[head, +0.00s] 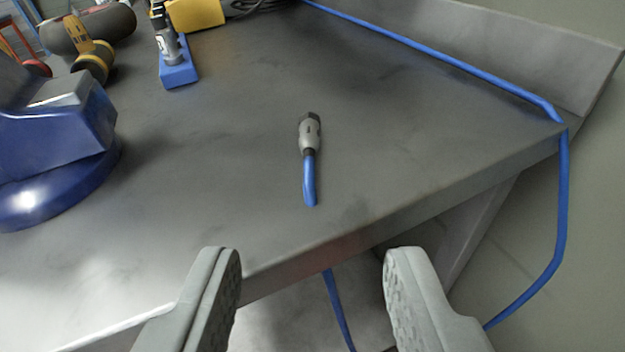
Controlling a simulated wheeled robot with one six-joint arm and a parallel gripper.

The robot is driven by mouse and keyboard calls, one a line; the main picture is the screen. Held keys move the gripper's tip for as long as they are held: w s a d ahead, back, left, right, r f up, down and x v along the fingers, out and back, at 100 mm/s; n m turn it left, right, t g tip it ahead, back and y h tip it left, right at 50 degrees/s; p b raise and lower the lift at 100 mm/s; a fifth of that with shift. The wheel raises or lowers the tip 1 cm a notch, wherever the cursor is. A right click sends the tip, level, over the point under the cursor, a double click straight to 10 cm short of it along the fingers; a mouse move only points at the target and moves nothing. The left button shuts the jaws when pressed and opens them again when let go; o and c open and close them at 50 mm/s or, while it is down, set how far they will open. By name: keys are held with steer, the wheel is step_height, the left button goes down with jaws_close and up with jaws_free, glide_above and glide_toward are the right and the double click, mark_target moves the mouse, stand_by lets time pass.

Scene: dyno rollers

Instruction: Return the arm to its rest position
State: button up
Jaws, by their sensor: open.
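My gripper (312,285) shows at the bottom of the head view. Its two grey fingers are wide apart, with nothing between them. It is in front of the near edge of a grey bench (400,140). A grey cable connector (309,133) with a short blue cable end lies on the bench top, beyond my fingers and apart from them. The rest of my arm is not in view.
A blue vise-like tool (60,140) stands at the left. A blue holder (179,70), a yellow box (195,14) and a yellow-black tool (93,62) are at the back left. A blue cable (440,62) runs along the back and hangs over the right corner. The bench's middle is mostly clear.

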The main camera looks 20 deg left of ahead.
steer(key=s+d+r+t+h, duration=0.1)
steer(key=s+d+r, duration=0.2)
steer(key=s, duration=0.4)
steer(key=s+d+r+t+h, duration=0.1)
steer(key=s+d+r, duration=0.3)
steer(key=s+r, duration=0.2)
steer(key=s+d+r+m+t, duration=0.1)
steer(key=s+d+r, duration=0.3)
steer(key=s, duration=0.5)
steer(key=shift+s+r+h, duration=0.25)
steer(key=shift+r+h, duration=0.05)
steer(key=shift+h, duration=0.1)
